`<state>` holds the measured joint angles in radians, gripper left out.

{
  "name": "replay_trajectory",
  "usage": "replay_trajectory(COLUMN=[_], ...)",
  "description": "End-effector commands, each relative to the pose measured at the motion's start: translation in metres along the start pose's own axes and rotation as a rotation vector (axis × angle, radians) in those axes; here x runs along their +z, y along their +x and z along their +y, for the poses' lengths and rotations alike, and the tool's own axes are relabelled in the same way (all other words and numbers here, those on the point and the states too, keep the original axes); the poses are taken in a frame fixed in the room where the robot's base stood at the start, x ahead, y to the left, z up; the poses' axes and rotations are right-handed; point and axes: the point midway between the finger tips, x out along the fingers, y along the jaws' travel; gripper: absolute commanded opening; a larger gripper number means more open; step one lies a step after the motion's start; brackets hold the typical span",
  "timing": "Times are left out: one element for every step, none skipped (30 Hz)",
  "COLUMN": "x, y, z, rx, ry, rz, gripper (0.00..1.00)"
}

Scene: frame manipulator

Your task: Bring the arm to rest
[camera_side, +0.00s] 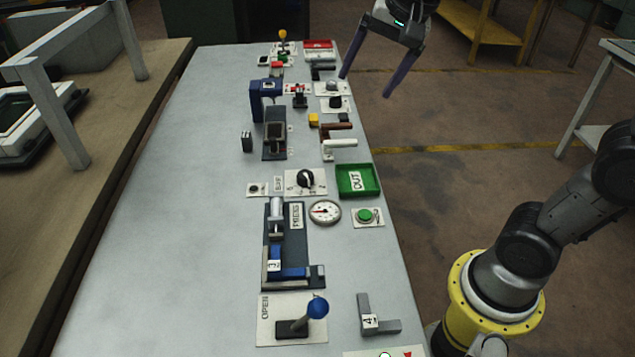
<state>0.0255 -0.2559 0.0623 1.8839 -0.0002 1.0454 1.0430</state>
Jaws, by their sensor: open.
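My gripper (369,81) is at the top of the side view, with its two long dark fingers spread apart and pointing down. Nothing is between them. It hangs just right of the far part of the grey table (165,200), and appears to be above it. I cannot tell its exact height. My arm's yellow base stands at the lower right, and the links between it and the gripper are mostly out of frame.
The table carries a green OUT tray (358,193), a round gauge (325,212), a press unit (285,245), a blue-knobbed lever (317,307) and a blue device (262,100). Bare tabletop lies along the left. A wooden bench (120,100) stands at left.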

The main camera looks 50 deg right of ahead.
Motion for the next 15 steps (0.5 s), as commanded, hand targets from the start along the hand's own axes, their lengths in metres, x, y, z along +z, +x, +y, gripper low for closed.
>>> replay_trajectory(x=[0.012, 0.018, 0.026, 0.032, 0.038, 0.046, 0.052, 0.057, 0.065, 0.070, 0.075, 0.081, 0.085, 0.088, 0.091], y=[-0.011, -0.015, -0.020, -0.022, -0.024, -0.024, -0.024, -0.023, -0.021, -0.018, -0.015, -0.010, -0.006, -0.002, 0.004], z=[0.017, 0.026, 0.039, 0.049, 0.058, 0.071, 0.080, 0.089, 0.102, 0.111, 0.120, 0.130, 0.136, 0.142, 0.148], rx=[-0.025, -0.036, -0.049, -0.058, -0.066, -0.075, -0.080, -0.085, -0.090, -0.092, -0.092, -0.090, -0.087, -0.082, -0.073], ry=[-0.066, -0.109, -0.168, -0.213, -0.258, -0.320, -0.368, -0.417, -0.485, -0.539, -0.593, -0.662, -0.709, -0.756, -0.812], rz=[0.013, 0.020, 0.029, 0.036, 0.043, 0.051, 0.057, 0.063, 0.072, 0.077, 0.081, 0.084, 0.084, 0.083, 0.077], gripper=[0.85, 0.85, 0.85, 0.85, 0.85, 0.85, 0.85, 0.85, 0.85, 0.85, 0.85, 0.85, 0.85, 0.85, 0.85])
